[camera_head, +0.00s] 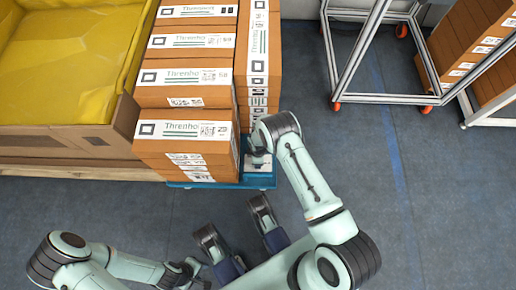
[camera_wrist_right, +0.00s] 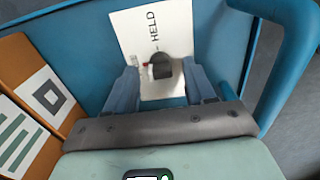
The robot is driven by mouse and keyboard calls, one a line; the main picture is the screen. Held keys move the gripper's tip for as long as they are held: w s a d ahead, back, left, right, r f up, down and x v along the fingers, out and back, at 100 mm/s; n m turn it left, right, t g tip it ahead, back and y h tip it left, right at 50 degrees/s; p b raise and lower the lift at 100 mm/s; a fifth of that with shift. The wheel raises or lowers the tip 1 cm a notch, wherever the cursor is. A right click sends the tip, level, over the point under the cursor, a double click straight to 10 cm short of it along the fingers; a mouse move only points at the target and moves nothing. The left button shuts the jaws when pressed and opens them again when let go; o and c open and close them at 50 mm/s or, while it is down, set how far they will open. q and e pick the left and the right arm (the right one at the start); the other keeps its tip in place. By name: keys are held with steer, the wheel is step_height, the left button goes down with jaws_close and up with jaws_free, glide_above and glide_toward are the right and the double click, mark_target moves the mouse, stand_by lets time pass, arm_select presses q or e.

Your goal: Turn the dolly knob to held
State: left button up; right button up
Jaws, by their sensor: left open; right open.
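The dolly knob (camera_wrist_right: 160,67) is a small dark knob on a white plate (camera_wrist_right: 127,28) marked HELD, in the right wrist view. Its pointing direction is hard to tell. A small red mark shows at its left. My right gripper (camera_wrist_right: 160,76) is open, its blue fingers on either side of the knob; contact cannot be made out. In the head view the right gripper (camera_head: 258,157) is over the blue dolly (camera_head: 259,182), mostly hiding the knob plate. My left gripper (camera_head: 233,219) is open and empty in front of the dolly, near my body.
Orange-brown boxes (camera_head: 186,141) are stacked on the dolly, close left of my right gripper. A blue tubular handle (camera_wrist_right: 290,65) curves along the right of the plate. A wooden crate with yellow lining (camera_head: 60,60) stands at left. A wheeled frame (camera_head: 385,99) is at upper right, with clear floor before it.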

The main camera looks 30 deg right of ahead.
jaws_close()
steer(key=m, duration=0.4)
steer(key=shift+m, duration=0.4)
steer(key=m, duration=0.4)
steer(key=shift+m, duration=0.3)
steer(key=m, duration=0.4)
steer(key=shift+m, duration=2.2)
